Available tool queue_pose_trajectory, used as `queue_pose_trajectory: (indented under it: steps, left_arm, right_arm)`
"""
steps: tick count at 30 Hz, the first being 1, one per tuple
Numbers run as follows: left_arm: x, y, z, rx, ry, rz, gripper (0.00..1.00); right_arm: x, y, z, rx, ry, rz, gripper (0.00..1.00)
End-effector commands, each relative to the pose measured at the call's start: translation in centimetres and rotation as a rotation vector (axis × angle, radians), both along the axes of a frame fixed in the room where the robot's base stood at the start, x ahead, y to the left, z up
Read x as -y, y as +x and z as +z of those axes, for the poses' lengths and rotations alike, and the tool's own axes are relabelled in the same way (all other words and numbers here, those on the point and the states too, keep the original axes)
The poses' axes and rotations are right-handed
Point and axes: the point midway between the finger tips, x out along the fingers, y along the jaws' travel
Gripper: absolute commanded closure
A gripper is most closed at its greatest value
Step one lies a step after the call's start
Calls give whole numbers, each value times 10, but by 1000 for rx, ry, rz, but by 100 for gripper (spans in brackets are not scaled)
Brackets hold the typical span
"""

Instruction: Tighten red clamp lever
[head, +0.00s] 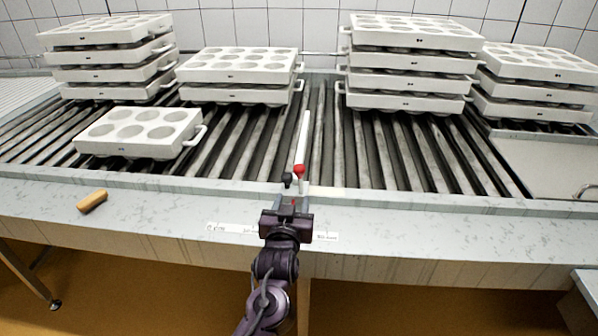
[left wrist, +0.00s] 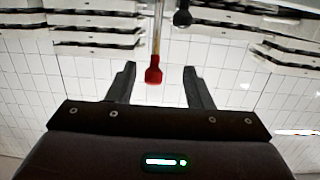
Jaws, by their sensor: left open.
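The red clamp lever (head: 299,170) stands at the front edge of the roller table, at the near end of a white upright bar. My left gripper (head: 287,208) is just in front of and below it in the head view. In the left wrist view the red lever knob (left wrist: 153,72) hangs between the two open fingers of my left gripper (left wrist: 160,85), near their tips. I cannot tell whether the fingers touch it. A black knob (head: 287,179) is just left of the red one, and it also shows in the left wrist view (left wrist: 183,18). My right gripper is out of view.
White mould stacks stand on the rollers, at far left (head: 110,58), centre left (head: 238,78), centre right (head: 410,62) and far right (head: 538,85). A single mould (head: 138,131) lies at front left. A tan block (head: 92,201) lies on the front ledge (head: 160,212), otherwise mostly clear.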

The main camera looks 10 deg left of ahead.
Motion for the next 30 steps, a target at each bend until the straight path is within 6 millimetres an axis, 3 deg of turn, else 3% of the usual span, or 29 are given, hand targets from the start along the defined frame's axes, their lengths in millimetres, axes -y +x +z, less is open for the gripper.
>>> queue_pose_trajectory:
  steps: [3,6,18,30]
  left_arm:
    - [6,10,29,91,-4,16,54]
    - [7,19,37,114,-3,22,54]
    - [8,77,36,111,-3,21,54]
    - [7,88,35,109,-4,20,54]
  right_arm:
    - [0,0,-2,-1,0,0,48]
    - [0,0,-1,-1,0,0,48]
    - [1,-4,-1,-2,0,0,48]
    - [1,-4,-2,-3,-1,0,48]
